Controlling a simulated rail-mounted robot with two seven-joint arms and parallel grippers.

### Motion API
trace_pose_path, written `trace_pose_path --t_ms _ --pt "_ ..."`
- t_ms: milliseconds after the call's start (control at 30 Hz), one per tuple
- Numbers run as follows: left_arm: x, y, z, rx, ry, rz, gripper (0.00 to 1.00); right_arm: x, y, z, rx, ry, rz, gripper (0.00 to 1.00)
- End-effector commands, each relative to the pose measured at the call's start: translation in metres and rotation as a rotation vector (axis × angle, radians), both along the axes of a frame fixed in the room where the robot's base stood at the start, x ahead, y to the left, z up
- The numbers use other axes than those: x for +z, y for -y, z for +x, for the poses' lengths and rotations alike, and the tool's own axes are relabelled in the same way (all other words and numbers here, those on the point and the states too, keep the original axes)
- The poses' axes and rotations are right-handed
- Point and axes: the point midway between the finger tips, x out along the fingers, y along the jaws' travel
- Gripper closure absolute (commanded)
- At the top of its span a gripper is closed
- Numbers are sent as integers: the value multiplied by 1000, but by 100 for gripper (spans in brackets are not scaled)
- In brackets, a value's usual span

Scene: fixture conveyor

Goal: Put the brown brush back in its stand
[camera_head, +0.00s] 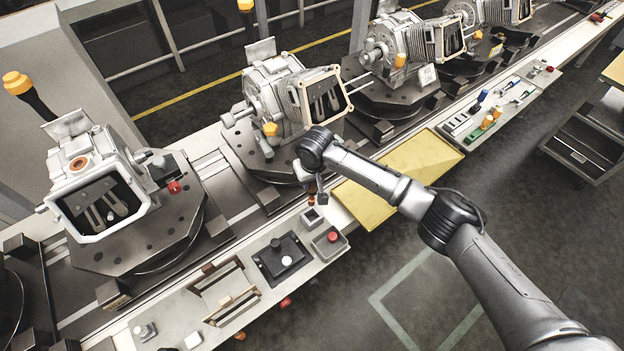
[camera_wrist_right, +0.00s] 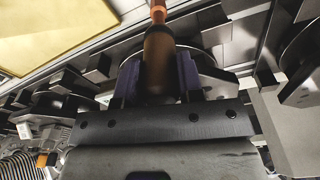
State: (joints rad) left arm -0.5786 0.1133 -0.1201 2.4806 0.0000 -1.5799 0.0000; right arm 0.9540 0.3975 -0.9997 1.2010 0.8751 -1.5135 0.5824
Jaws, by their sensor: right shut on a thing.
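My right gripper (camera_wrist_right: 158,78) is shut on the brown brush (camera_wrist_right: 158,60), whose dark brown body sits between the two fingers with a copper-coloured part beyond it. In the head view the right gripper (camera_head: 312,188) hangs over the near edge of the conveyor, and a small brown bit of the brush (camera_head: 311,201) shows below it. A small grey square holder with a dark opening (camera_head: 312,218), which looks like the stand, is just below the brush. I cannot tell whether the brush touches it. My left gripper is out of view.
A yellow panel (camera_head: 400,175) is right of the gripper. Engine housings (camera_head: 290,95) on dark pallets stand behind, on the conveyor.

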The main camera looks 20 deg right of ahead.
Motion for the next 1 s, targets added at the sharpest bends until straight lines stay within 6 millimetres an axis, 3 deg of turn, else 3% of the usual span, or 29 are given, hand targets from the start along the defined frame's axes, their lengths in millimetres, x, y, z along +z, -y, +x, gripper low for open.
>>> trace_pose_path --t_ms 267,500,1000 --pt "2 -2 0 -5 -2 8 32 1 0 0 -2 0 0 100" --pt "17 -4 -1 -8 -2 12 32 3 0 -1 -8 0 1 100" --pt "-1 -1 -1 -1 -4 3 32 -46 0 -1 -7 0 1 100"
